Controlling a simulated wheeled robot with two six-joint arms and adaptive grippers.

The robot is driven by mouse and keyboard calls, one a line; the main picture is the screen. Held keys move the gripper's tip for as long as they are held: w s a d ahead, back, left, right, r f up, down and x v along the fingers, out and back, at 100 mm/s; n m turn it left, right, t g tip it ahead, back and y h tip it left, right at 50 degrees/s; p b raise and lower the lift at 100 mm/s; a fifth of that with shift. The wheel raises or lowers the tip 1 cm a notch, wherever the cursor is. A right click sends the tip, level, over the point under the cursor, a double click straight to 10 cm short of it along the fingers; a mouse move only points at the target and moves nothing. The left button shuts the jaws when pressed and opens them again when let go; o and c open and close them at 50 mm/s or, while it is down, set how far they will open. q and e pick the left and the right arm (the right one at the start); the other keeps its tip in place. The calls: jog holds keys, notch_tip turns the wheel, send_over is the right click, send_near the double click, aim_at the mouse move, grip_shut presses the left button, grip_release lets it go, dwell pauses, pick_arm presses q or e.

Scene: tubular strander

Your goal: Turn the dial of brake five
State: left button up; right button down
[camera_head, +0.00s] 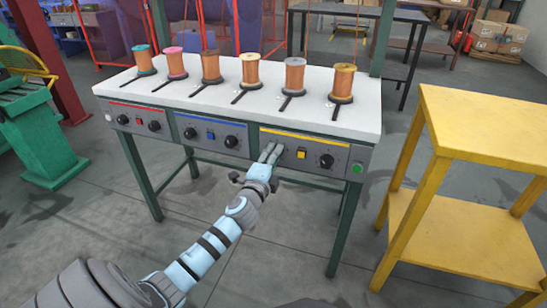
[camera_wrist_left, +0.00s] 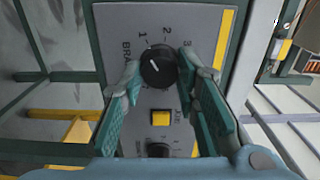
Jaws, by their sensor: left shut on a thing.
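The dial of brake five, a round black knob (camera_wrist_left: 157,66) with a white pointer line, shows in the left wrist view on the yellow-striped panel (camera_wrist_left: 195,22). Numbers 1, 2 and 3 stand around it, and the lettering beside it is partly hidden. My left gripper (camera_head: 271,151) reaches the left part of that panel and hides this dial in the head view. In the left wrist view its two fingers (camera_wrist_left: 159,64) are closed on opposite sides of the dial. My right gripper is not in view.
The yellow button (camera_head: 301,153) and another black dial (camera_head: 327,161) sit to the right on the same panel. Red- and blue-striped panels with more dials lie left. Copper spools (camera_head: 295,75) stand on the white tabletop (camera_head: 365,115). A yellow table (camera_head: 480,110) stands right.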

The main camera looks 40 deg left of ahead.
pick_arm(q)
jog(key=o, duration=1.2)
jog(key=shift+c, duration=0.2)
jog(key=shift+s, duration=0.1)
jog(key=v, duration=1.2)
